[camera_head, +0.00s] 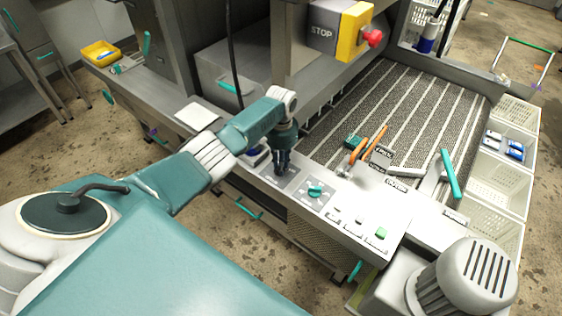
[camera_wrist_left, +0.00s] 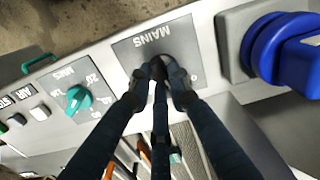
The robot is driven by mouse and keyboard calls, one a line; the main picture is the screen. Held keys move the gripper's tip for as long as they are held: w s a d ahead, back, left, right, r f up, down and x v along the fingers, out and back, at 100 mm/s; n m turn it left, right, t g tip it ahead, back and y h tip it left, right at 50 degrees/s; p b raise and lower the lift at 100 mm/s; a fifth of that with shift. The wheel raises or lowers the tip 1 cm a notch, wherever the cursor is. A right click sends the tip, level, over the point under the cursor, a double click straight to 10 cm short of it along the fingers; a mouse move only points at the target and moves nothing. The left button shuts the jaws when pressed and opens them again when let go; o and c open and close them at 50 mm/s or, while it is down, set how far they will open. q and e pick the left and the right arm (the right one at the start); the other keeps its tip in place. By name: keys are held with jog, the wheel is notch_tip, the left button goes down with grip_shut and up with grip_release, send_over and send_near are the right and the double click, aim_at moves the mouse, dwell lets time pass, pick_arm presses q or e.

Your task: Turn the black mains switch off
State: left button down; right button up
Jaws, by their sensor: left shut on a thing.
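My left gripper (camera_head: 281,170) reaches down to the console from above. The switch stands on a grey plate (camera_wrist_left: 185,36) labelled MAINS. Its body is mostly covered by the fingers, so I cannot tell which way it points. In the head view the fingers hide the switch. My right gripper is in neither view.
A teal knob (camera_wrist_left: 77,98) sits beside the plate, also seen in the head view (camera_head: 314,191). A large blue knob (camera_wrist_left: 280,48) is on the other side. Orange-handled tools (camera_head: 372,146) lie behind the console. A yellow STOP box (camera_head: 350,32) with a red button overhangs it.

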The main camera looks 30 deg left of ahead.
pick_arm(q)
jog(key=n, duration=0.2)
jog(key=n+p, duration=0.1)
jog(key=n, duration=0.1)
jog(key=shift+w+r, duration=0.15)
jog(key=shift+w, duration=0.05)
jog(key=shift+a+n+p, duration=0.1)
jog(key=shift+n+p, duration=0.2)
jog(key=shift+n, duration=1.1)
jog(key=shift+w, duration=0.1)
jog(key=c, duration=1.6)
grip_release()
